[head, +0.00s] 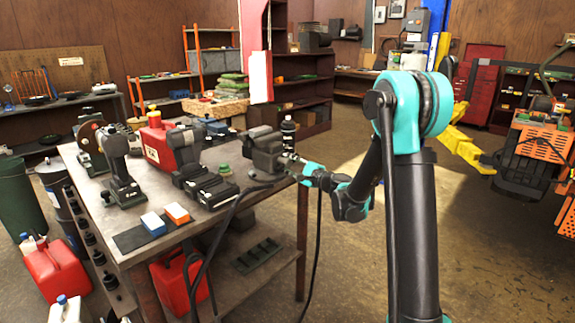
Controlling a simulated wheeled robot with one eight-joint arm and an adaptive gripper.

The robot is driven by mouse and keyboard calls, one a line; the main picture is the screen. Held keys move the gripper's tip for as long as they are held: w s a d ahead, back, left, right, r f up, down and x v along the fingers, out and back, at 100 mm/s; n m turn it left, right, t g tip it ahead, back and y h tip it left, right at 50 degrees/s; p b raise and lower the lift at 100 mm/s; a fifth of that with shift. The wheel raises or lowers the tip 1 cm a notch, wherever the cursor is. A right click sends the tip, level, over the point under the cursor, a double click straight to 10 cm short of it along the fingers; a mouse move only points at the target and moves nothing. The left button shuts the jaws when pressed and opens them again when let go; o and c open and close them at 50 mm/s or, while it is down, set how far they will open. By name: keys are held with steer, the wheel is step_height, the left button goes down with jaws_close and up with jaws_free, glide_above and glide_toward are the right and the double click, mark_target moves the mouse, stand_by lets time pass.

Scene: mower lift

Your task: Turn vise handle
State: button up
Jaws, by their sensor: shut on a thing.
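The grey vise (264,152) is mounted at the far right corner of the workbench (205,222). My arm reaches in from the right, and my gripper (293,167) is at the vise's right side, where the handle (291,157) is. The gripper is shut on the handle, which shows only as a small, thin piece. The fingers and most of the handle are too small and too covered to make out, so the handle's angle cannot be told.
Drills (121,170), black battery packs, a red fuel can (164,148) and blue and orange blocks crowd the bench. A dark bottle (288,131) stands behind the vise. A black cable hangs over the bench's front.

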steer(key=shift+s+f+n, duration=0.1)
steer(key=shift+s+n, duration=0.05)
steer(key=shift+n, duration=2.65)
stand_by(2.4)
steer(key=o, duration=1.2)
steer(key=v, duration=1.2)
steer(key=shift+f, duration=0.1)
